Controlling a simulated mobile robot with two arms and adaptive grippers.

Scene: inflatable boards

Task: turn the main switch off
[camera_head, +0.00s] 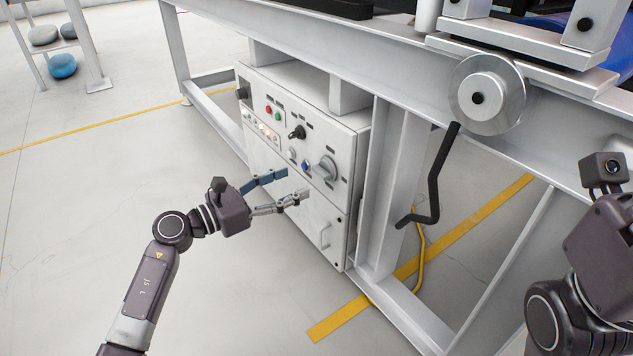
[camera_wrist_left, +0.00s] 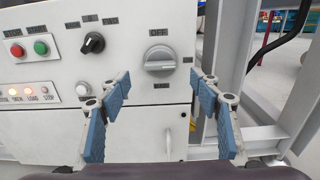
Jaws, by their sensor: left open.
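The main switch is a large grey rotary knob (camera_head: 326,169) at the right of the white control panel (camera_head: 343,216). In the left wrist view the knob (camera_wrist_left: 159,61) has its grip bar lying about level, with an OFF label above it. My left gripper (camera_head: 297,182) is open and empty in front of the panel, pointing at it. In the left wrist view its blue-padded fingers (camera_wrist_left: 158,80) stand to either side of the knob and lower, apart from it. My right arm shows at the right edge, but its fingers are out of view.
A black selector (camera_wrist_left: 93,43), red and green buttons (camera_wrist_left: 28,49) and lit lamps (camera_wrist_left: 30,92) sit left of the switch. A door handle (camera_head: 325,236) is below. A black crank (camera_head: 437,180) hangs to the right from the metal frame (camera_head: 388,180).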

